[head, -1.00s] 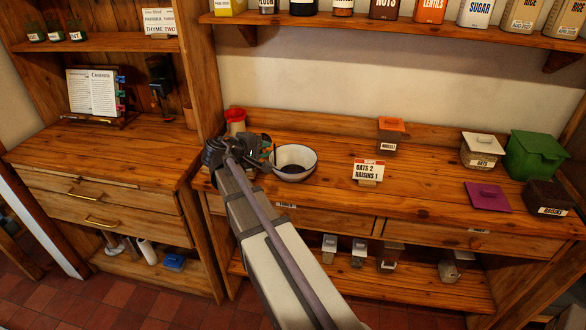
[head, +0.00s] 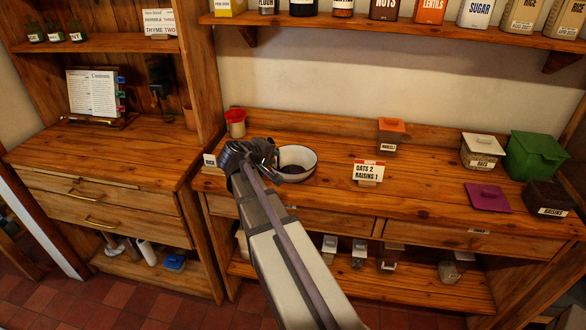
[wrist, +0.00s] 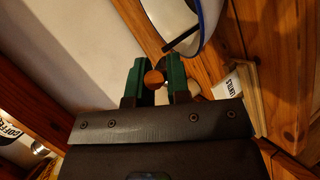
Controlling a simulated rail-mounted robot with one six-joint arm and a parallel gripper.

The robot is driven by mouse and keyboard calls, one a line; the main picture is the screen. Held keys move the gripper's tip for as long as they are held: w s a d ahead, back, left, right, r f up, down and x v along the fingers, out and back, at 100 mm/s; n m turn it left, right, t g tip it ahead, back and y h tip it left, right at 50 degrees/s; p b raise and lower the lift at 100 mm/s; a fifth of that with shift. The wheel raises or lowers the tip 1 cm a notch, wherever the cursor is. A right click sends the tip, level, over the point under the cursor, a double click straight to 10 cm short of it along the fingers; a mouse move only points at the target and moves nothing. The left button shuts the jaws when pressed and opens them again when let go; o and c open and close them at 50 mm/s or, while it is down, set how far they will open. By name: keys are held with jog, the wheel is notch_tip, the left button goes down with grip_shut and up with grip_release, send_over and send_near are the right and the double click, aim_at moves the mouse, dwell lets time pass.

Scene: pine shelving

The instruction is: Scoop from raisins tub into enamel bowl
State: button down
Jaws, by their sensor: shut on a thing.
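The raisins tub (head: 551,200) is a dark open box with a white label at the right end of the counter. The enamel bowl (head: 297,158) is white with a dark rim and stands on the left part of the counter, with something dark inside. It also shows at the top of the wrist view (wrist: 211,22). My gripper (head: 262,152) is just left of the bowl, partly covering its edge. In the wrist view its green fingers (wrist: 156,64) are shut on a round orange-brown end, apparently the scoop handle (wrist: 154,79). The scoop's head is not clearly visible.
A purple lid (head: 488,198) lies left of the raisins tub. An oats tub (head: 482,152) and a green tub (head: 535,155) stand behind.

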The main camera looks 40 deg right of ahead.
jog(key=shift+s+d+f, duration=0.15)
jog(key=shift+s, duration=0.1)
jog(key=shift+s+d+f+m+t+y, duration=0.25)
jog(key=shift+s+d+m+t+y, duration=0.4)
jog(key=shift+m, duration=0.25)
jog(key=shift+a, duration=0.1)
jog(key=shift+s+d+f+m+t+y, duration=0.2)
jog(key=shift+s+f+m+t+y, duration=0.15)
jog(key=shift+m+t+y, duration=0.4)
